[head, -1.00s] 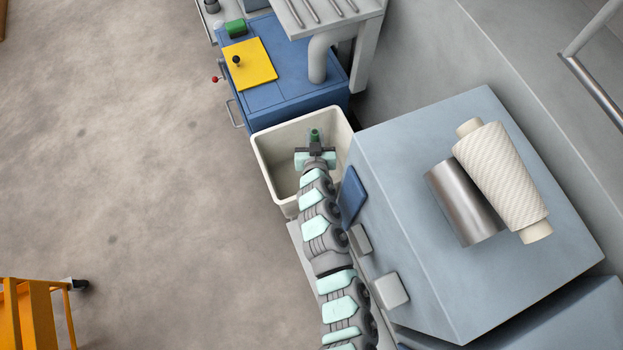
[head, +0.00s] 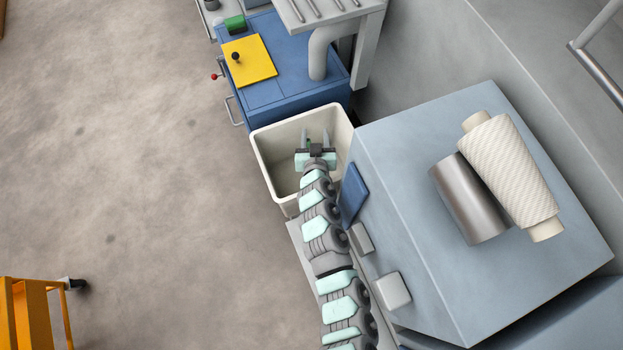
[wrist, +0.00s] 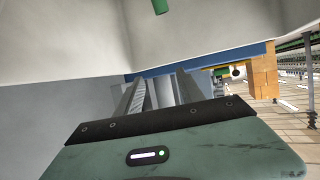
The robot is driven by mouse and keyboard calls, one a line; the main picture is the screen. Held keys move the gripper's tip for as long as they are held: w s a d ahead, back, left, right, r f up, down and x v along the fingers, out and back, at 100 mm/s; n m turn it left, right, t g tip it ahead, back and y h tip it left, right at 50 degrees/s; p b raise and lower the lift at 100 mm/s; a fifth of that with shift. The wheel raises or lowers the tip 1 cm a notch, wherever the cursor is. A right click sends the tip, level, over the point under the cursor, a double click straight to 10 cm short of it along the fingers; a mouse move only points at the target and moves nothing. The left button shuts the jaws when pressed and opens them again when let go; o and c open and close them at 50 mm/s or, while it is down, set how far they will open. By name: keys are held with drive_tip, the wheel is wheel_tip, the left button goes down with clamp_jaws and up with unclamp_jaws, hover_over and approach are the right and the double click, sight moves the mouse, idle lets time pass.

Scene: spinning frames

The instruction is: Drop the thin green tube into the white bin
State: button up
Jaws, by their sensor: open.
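The white bin (head: 272,160) stands between the blue cabinet and the big grey machine. My gripper (head: 316,137) is over the bin's mouth in the head view, with its two fingers spread apart. In the wrist view the fingers (wrist: 158,85) are apart with nothing between them. One end of the thin green tube (wrist: 160,6) shows at the top edge of the wrist view, clear of the fingers and in front of pale bin walls (wrist: 60,35). The rest of the tube is cut off there. I cannot make it out in the head view.
A blue cabinet (head: 285,85) with a yellow plate (head: 252,62) stands just behind the bin. The grey machine (head: 400,190), carrying a white yarn cone (head: 510,170) and a metal cylinder (head: 468,200), is close on the right. Open floor lies left.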

drive_tip(key=shift+r, duration=0.1)
wheel_tip(320, 180, up, 20)
drive_tip(key=p, duration=0.6)
drive_tip(key=shift+a, duration=0.1)
